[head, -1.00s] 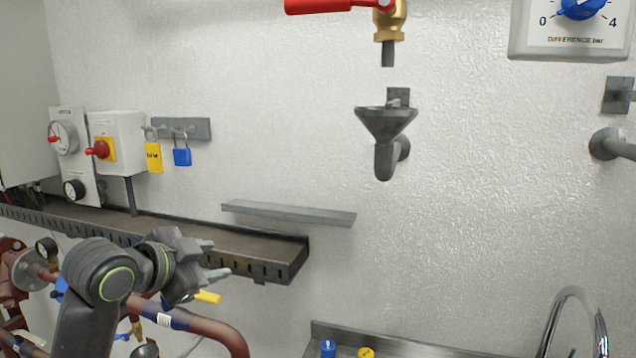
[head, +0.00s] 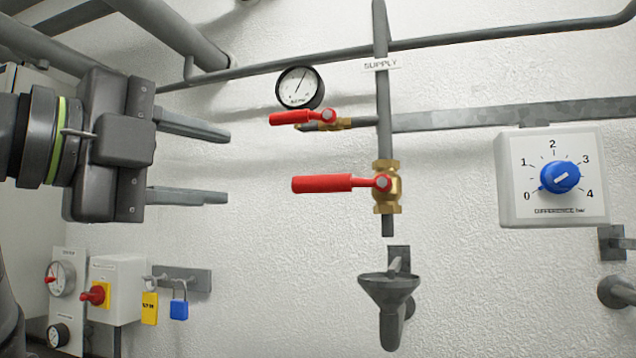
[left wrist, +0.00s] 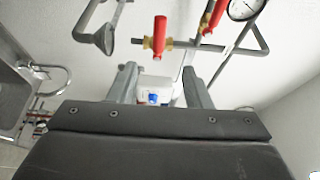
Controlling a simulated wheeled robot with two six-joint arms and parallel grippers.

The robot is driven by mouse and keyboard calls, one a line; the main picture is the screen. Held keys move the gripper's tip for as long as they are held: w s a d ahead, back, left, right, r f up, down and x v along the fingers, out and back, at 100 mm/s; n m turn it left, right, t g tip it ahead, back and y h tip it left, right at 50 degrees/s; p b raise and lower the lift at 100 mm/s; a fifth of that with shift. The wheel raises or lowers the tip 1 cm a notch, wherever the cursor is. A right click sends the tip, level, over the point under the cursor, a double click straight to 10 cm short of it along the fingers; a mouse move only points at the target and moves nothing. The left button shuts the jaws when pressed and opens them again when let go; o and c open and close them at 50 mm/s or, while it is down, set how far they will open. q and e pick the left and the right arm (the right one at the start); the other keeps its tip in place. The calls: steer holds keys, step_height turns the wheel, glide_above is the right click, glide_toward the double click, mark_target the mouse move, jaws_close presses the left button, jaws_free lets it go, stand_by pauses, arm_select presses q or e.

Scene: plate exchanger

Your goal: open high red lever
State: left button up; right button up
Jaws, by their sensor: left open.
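Two red levers sit on the supply pipe on the wall, both lying roughly level and pointing left. The high red lever (head: 293,117) is on a small brass valve beside a round gauge. The lower, larger red lever (head: 325,184) is on a brass valve above a funnel. My left gripper (head: 225,165) is open and empty, left of both levers and apart from them, its fingers pointing right. In the left wrist view, the high lever (left wrist: 212,17) shows near the gauge and the lower lever (left wrist: 160,36) beyond the open fingers (left wrist: 159,70). My right gripper is not visible.
The gauge (head: 299,88) sits just above the high lever. A grey funnel (head: 390,300) is below the valves. A white box with a blue knob (head: 555,180) is at right. Grey pipes (head: 470,40) cross the top. A padlock (head: 179,308) hangs lower left.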

mark_target(314, 181)
arm_select(q)
steer(key=p+x, duration=0.7)
steer(key=x, duration=0.9)
steer(key=shift+w+d, duration=0.35)
steer(key=shift+w, duration=0.2)
steer(key=shift+c, duration=0.5)
steer(key=shift+f, duration=0.1)
jaws_close()
